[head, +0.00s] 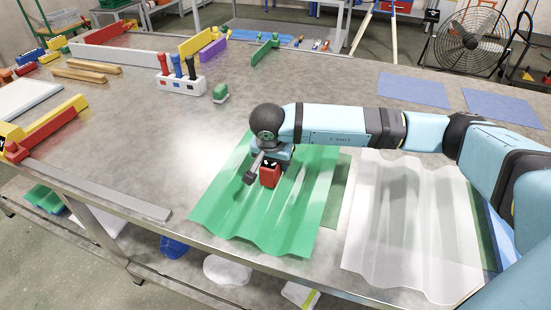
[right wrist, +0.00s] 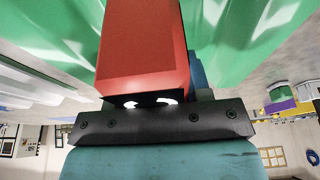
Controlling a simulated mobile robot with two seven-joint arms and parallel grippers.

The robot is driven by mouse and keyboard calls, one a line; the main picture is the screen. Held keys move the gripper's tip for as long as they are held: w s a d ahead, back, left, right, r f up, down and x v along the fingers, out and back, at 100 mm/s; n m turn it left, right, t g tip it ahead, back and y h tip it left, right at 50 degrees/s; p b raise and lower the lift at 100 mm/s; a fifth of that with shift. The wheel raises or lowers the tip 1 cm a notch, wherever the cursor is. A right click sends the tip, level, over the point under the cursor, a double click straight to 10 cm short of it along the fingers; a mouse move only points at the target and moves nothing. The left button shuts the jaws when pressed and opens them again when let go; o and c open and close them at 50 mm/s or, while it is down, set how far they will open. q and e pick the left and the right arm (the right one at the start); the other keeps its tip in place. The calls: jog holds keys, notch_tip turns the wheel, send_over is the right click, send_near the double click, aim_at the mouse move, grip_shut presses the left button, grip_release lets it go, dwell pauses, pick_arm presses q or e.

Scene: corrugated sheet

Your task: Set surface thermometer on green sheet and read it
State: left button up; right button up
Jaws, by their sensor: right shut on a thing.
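The green corrugated sheet (head: 222,212) lies near the table's front edge. My right gripper (head: 271,160) is over its upper middle and shut on a small red block-like thing (head: 270,176), which I take to be the surface thermometer. The red body also fills the upper middle of the right wrist view (right wrist: 143,45), with the green sheet (right wrist: 235,35) behind it. I cannot tell whether it touches the sheet, and no reading shows. My left gripper is not in view.
A clear corrugated sheet (head: 415,235) lies to the right, under my right arm. A white holder (head: 182,84) with several coloured tools and a small green object (head: 220,92) stand behind. Coloured bars fill the left side. The grey table (head: 125,145) is bare left of the green sheet.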

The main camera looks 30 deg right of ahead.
jog(key=shift+f, duration=0.15)
dwell(0.3)
jog(key=shift+f, duration=0.2)
jog(key=o, duration=1.2)
jog(key=shift+o, duration=0.2)
